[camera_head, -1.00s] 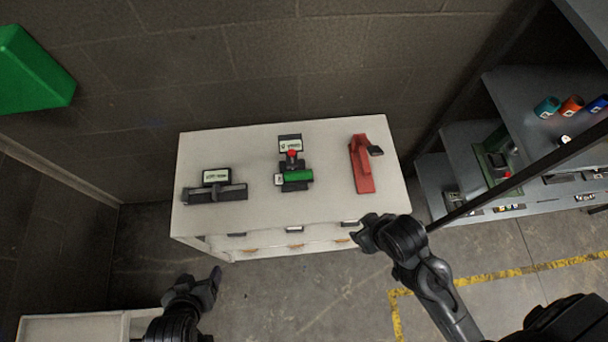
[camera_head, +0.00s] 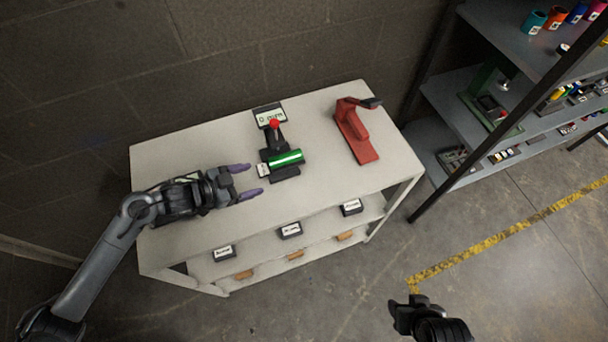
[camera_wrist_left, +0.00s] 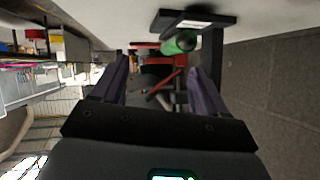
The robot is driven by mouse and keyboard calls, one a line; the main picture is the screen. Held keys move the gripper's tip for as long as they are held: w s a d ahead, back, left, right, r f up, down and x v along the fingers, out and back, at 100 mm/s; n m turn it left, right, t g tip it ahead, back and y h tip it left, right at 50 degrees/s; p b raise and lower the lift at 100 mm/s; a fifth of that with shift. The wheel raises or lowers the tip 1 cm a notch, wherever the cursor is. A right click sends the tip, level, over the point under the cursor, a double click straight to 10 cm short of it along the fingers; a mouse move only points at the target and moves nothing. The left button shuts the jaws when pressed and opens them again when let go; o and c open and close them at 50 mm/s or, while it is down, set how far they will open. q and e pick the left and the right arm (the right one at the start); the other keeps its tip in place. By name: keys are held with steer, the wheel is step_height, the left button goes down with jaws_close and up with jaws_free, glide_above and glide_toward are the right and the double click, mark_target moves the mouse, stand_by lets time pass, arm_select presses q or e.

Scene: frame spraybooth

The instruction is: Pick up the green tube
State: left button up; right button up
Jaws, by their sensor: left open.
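The green tube (camera_head: 286,158) lies across a black stand with a red knob (camera_head: 274,124) on the white table. A white label shows at the tube's left end. In the left wrist view the green tube (camera_wrist_left: 180,43) shows ahead, near the upper middle between the fingers. My left gripper (camera_head: 252,182) is open and empty, just left of the tube, with its purple fingers pointing toward it and not touching it. My right gripper (camera_head: 408,312) is low at the right, away from the table; its jaws are too unclear to judge.
The white table (camera_head: 185,150) has a red clamp-like device (camera_head: 355,135) at its right. Its lower shelf holds several labelled black holders (camera_head: 290,230). A grey shelf (camera_head: 455,100) with colored tubes stands at the right. The table's front middle is clear.

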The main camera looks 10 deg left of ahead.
mark_target(274, 162)
arm_select(q)
steer(key=w+b, duration=0.1)
steer(key=w, duration=0.2)
steer(key=shift+w+a+r+t+b, duration=0.1)
steer(key=shift+a+r+t+b, duration=0.1)
steer(key=shift+a+t+b, duration=0.15)
steer(key=x, duration=0.4)
steer(key=shift+w+r, duration=0.1)
steer(key=shift+r, duration=0.05)
steer(key=shift+x, duration=1)
steer(key=x, duration=0.4)
steer(key=shift+f+b, duration=0.2)
steer(key=shift+b, duration=0.2)
steer(key=c, duration=1.1)
steer(key=shift+c, duration=0.8)
